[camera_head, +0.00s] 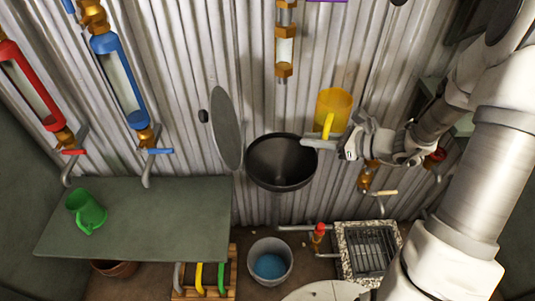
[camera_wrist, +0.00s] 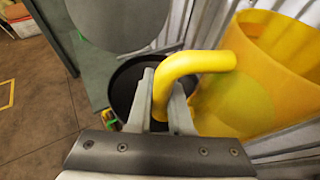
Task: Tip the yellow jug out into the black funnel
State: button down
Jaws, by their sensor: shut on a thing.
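The yellow jug (camera_head: 336,104) is held in the air near the corrugated wall, up and to the right of the black funnel (camera_head: 281,164) in the head view. It looks roughly upright, with its mouth up; its contents cannot be made out. My gripper (camera_head: 322,142) is shut on the jug's handle, which shows as a thick yellow bar between the fingers in the wrist view (camera_wrist: 162,92). The jug's body fills the right of that view (camera_wrist: 258,80). The funnel is partly hidden there behind the fingers and handle (camera_wrist: 124,86).
A grey oval lid (camera_head: 227,128) stands open left of the funnel. A green jug (camera_head: 86,212) sits on the grey shelf (camera_head: 150,215). Below are a bucket with blue liquid (camera_head: 270,262) and a grated drain (camera_head: 370,250). Red (camera_head: 30,85) and blue (camera_head: 120,80) tubes hang on the wall.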

jog(key=s+a+r+n+g+y+p, duration=0.1)
jog(key=s+a+g+y+p, duration=0.15)
jog(key=s+a+p, duration=0.4)
jog(key=s+a+r+g+y+p, duration=0.1)
jog(key=s+a+r+g+p, duration=0.1)
jog(key=s+a+g+p, duration=0.45)
jog(key=w+d+r+m+y, duration=0.2)
jog(key=w+m+y, duration=0.1)
jog(key=w+m, duration=0.4)
jog(key=w+d+r+m+t+y, duration=0.1)
jog(key=w+d+m+y, duration=0.1)
jog(key=w+m, duration=0.5)
jog(key=shift+d+r+m+t+y, duration=0.25)
jog(key=shift+r+m+y, duration=0.2)
jog(key=shift+m, duration=0.55)
dwell(2.9)
